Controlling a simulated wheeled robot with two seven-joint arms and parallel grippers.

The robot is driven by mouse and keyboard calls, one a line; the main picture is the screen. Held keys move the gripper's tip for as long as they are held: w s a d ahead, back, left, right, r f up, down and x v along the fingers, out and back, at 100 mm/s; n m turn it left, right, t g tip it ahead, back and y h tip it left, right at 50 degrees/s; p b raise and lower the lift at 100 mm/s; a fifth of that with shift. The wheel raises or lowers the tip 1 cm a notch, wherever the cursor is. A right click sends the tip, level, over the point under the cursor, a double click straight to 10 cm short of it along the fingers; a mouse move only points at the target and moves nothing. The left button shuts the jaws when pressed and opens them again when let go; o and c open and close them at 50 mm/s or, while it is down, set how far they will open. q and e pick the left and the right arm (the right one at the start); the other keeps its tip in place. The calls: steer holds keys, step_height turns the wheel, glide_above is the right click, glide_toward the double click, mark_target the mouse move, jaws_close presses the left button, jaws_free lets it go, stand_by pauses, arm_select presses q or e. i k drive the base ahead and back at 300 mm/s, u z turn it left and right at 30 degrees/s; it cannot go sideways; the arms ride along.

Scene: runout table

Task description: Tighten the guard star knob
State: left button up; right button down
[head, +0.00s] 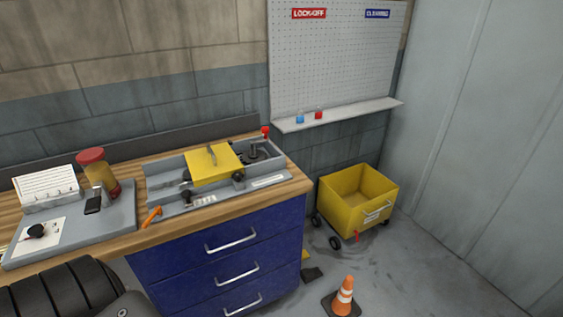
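A yellow guard (212,165) sits on a grey machine bed (165,187) on the wooden-topped bench. A small dark knob (238,174) is at the guard's right front corner. It may be the star knob, but its shape is too small to make out. Another dark part (187,195) sits in front of the guard's left side. Whether the knob is tight or loose cannot be seen. Neither of my grippers is in view.
A grey tray (110,222) at the left holds a red-lidded jar (97,172). An orange lever (152,216) sticks out at the bench's front. A red-topped lever (265,131) stands behind. A yellow cart (342,205) and a cone (343,298) stand on the floor right.

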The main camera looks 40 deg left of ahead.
mark_target(237, 177)
steer(key=u, duration=0.1)
steer(key=i, duration=0.75)
steer(key=u, duration=0.95)
steer(key=i, duration=0.55)
steer(key=u, duration=0.6)
